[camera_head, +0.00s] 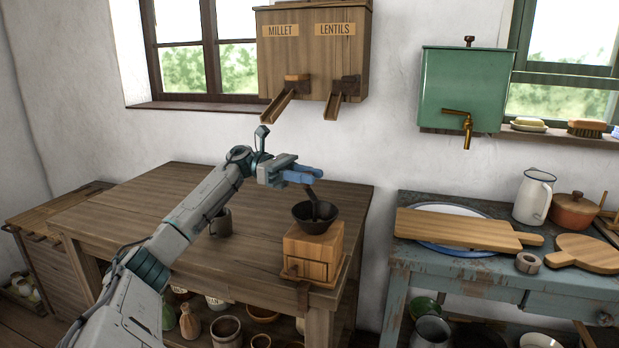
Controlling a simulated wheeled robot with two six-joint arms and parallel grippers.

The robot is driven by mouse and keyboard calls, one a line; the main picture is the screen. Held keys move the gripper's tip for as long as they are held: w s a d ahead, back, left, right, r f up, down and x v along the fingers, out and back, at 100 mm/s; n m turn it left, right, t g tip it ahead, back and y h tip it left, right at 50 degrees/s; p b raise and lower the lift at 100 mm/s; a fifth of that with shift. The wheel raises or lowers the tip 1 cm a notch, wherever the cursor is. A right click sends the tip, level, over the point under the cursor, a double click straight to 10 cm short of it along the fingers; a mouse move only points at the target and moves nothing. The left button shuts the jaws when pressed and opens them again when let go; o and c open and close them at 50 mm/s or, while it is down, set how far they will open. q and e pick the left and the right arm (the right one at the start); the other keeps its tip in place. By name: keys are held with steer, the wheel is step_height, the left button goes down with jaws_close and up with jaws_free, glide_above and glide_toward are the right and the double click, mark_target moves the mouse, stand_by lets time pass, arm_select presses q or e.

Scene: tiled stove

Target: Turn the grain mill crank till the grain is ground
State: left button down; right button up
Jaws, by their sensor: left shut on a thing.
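The grain mill (309,254) is a wooden box with a dark bowl-shaped hopper (316,222) on top. It stands at the right front corner of the brown wooden table. Its dark crank (313,197) rises from the hopper and leans up to the left. My left gripper (304,176) reaches in from the left with blue fingers and is shut on the top end of the crank. The fingers hide part of the handle. I cannot see how much grain is in the hopper. My right gripper is out of view.
A grey mug (221,222) stands on the brown table (130,205) beside my left arm. A wall dispenser (312,55) marked millet and lentils hangs above. To the right, a blue-grey table (480,285) holds cutting boards (465,230) and a white jug (534,197). The table's back left is clear.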

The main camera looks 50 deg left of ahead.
arm_select(q)
steer(key=c, duration=1.2)
jaws_free()
steer(key=v, duration=1)
steer(key=shift+s+a, duration=0.1)
steer(key=shift+a, duration=0.3)
